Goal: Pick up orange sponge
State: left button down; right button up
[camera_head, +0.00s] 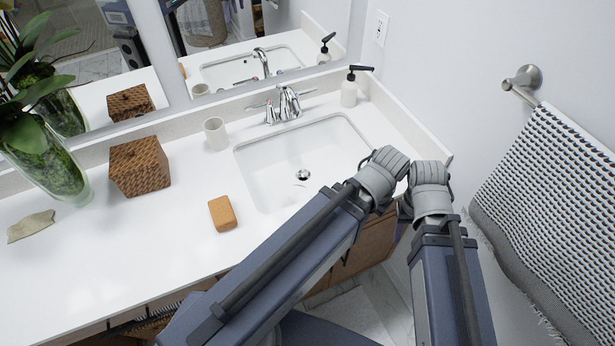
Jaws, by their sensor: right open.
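The orange sponge (222,214) lies flat on the white countertop (150,255), left of the sink basin and close to its edge. My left gripper (387,166) is over the right front edge of the sink, to the right of the sponge and well apart from it. Its fingers are bunched in view, and I cannot tell whether they are open. My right gripper (431,172) is beside it, further right near the counter's end. It is open, and I see nothing held in it. The sponge is fully visible.
A white sink (275,165) with a chrome faucet (288,103) is right of the sponge. A white cup (215,133), a woven box (139,167), a glass vase with a plant (50,170) and a soap dispenser (349,90) stand behind. A towel (550,190) hangs right.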

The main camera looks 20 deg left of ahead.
aim_at(221, 210)
jog(key=j+u, duration=0.1)
jog(key=u, duration=0.7)
jog(key=j+u, duration=0.1)
jog(key=u, duration=0.35)
jog(key=i+u, duration=0.1)
jog(key=u, duration=0.3)
